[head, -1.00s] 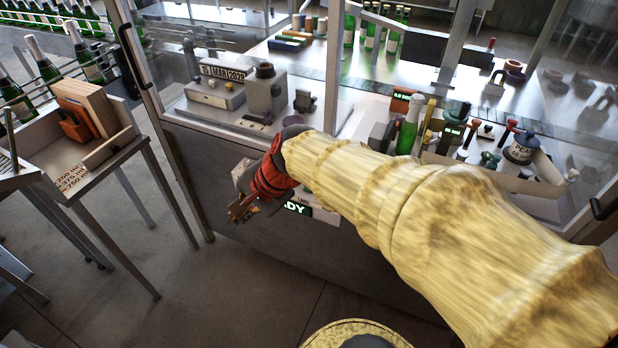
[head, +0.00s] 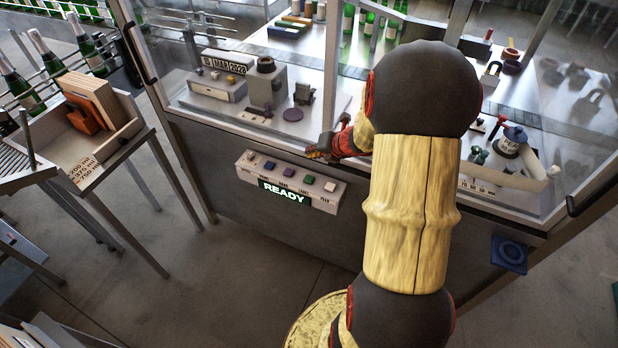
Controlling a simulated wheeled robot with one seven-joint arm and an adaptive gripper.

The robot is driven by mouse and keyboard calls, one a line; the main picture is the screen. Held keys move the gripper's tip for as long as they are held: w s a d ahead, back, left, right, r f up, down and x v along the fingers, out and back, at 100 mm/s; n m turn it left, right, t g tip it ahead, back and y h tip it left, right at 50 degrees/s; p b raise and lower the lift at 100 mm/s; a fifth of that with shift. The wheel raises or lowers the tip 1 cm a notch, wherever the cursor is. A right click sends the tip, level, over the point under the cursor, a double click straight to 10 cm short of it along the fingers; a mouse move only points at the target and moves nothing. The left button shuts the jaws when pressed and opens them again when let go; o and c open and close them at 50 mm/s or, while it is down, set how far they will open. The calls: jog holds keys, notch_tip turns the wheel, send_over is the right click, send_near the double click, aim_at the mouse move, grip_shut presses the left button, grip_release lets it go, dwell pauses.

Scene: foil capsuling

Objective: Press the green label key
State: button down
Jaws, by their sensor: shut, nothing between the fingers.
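The green label key (head: 308,178) is on the sloped grey key panel (head: 243,174) on the front of the machine, toward the panel's right end. My gripper (head: 312,154) is shut and empty, its fingertips pointing left. In the picture it sits just above the panel's upper edge, close above the green key and apart from it. The green key is in clear view. My arm comes in from the lower right.
Glass panes and a metal frame rise around the bench.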

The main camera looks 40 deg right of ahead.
aim_at(311, 177)
notch_tip(311, 177, down, 9)
jog(key=b, duration=0.8)
jog(key=shift+r, duration=0.15)
dwell(1.2)
jog(key=shift+f, duration=0.45)
jog(key=shift+f+b, duration=0.55)
jog(key=shift+b, duration=0.1)
dwell(0.5)
jog(key=shift+a+r, duration=0.1)
jog(key=shift+r+p, duration=0.9)
jog(key=shift+p, duration=0.1)
